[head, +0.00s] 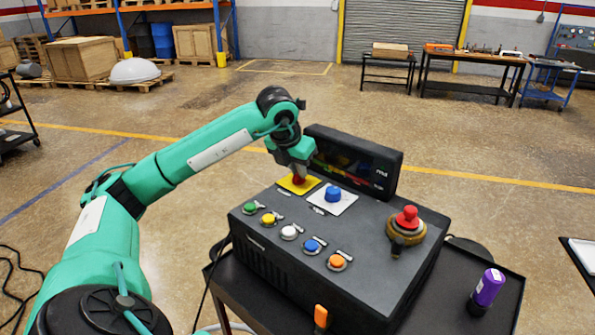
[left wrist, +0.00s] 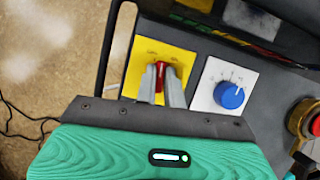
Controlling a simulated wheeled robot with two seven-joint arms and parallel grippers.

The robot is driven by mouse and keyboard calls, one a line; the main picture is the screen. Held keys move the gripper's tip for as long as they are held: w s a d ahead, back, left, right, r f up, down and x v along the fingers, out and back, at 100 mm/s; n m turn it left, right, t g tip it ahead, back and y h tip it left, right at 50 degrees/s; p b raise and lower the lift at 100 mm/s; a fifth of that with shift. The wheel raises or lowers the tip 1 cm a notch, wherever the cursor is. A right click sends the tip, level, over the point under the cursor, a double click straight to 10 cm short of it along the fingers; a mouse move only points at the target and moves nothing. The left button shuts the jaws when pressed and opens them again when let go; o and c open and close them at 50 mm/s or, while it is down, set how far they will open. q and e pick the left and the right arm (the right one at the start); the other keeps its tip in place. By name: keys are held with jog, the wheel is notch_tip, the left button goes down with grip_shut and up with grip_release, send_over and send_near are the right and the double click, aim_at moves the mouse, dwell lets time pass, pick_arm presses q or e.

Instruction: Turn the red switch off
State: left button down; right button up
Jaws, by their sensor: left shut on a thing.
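The red switch (head: 298,180) sits on a yellow plate (head: 288,186) at the back left of the dark control box's top. In the left wrist view the red switch (left wrist: 160,78) shows between my two fingers, on its yellow plate (left wrist: 137,72). My left gripper (head: 300,174) comes down from above and is shut on the red switch; its fingertips (left wrist: 162,75) lie along both sides of the handle. The fingers hide part of the switch and of the plate's markings. My right gripper is not in view.
A blue knob (head: 333,194) on a white plate stands just right of the switch. A black display (head: 352,160) rises behind. Several coloured buttons (head: 289,232) line the front, and a red mushroom button (head: 407,217) is at right.

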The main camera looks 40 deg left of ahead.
pick_arm(q)
jog(key=shift+d+n+y+b, duration=0.15)
jog(key=shift+n+y, duration=0.3)
jog(key=shift+n, duration=0.65)
jog(key=shift+a+n+y+b, duration=0.15)
jog(key=shift+n+y, duration=0.3)
jog(key=shift+n, duration=0.65)
jog(key=shift+g, duration=0.3)
jog(key=c, duration=1.5)
grip_release()
jog(key=shift+d, duration=0.1)
jog(key=shift+r, duration=0.1)
